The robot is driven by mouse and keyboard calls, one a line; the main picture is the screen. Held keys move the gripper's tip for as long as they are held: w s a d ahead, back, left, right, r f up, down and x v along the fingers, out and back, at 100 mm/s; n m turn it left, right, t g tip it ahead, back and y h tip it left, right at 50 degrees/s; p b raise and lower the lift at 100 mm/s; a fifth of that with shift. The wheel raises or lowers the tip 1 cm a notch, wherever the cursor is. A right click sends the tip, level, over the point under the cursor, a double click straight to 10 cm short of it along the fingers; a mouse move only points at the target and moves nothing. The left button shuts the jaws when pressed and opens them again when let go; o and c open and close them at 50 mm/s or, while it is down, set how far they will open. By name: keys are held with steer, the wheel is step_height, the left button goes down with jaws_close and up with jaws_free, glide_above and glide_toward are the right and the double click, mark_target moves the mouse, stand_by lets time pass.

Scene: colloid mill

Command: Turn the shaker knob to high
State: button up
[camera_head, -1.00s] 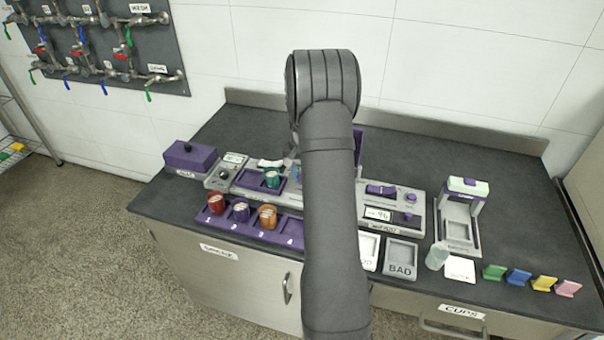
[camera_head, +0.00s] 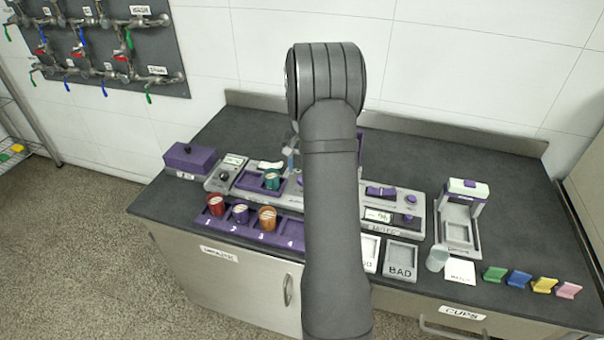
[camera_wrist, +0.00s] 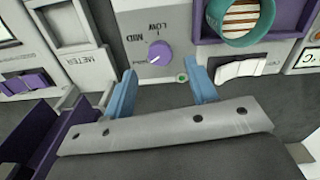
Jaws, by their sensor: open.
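The shaker knob (camera_wrist: 160,52) is round and purple on a light grey panel (camera_wrist: 179,53) in the wrist view. A pale mark on it seems to point to the lower left of that picture. The labels LOW and MID are printed above and to its upper left; I cannot see a HIGH label. My gripper (camera_wrist: 162,75) is open, its two blue fingers apart and empty. In the picture its fingertips lie just below the knob, one to each side; the height between them is hard to tell. In the head view my arm hides most of the gripper.
A teal cup (camera_wrist: 238,18) in a purple tray and a white rocker switch (camera_wrist: 241,68) are right of the knob. A small green light or button (camera_wrist: 182,77) sits below it. A purple block (camera_wrist: 55,140) is close by the left finger.

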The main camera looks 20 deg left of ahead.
step_height(320, 180, up, 13)
steer(key=shift+f, duration=0.1)
stand_by(0.4)
step_height(320, 180, down, 17)
steer(key=shift+f, duration=0.15)
stand_by(0.5)
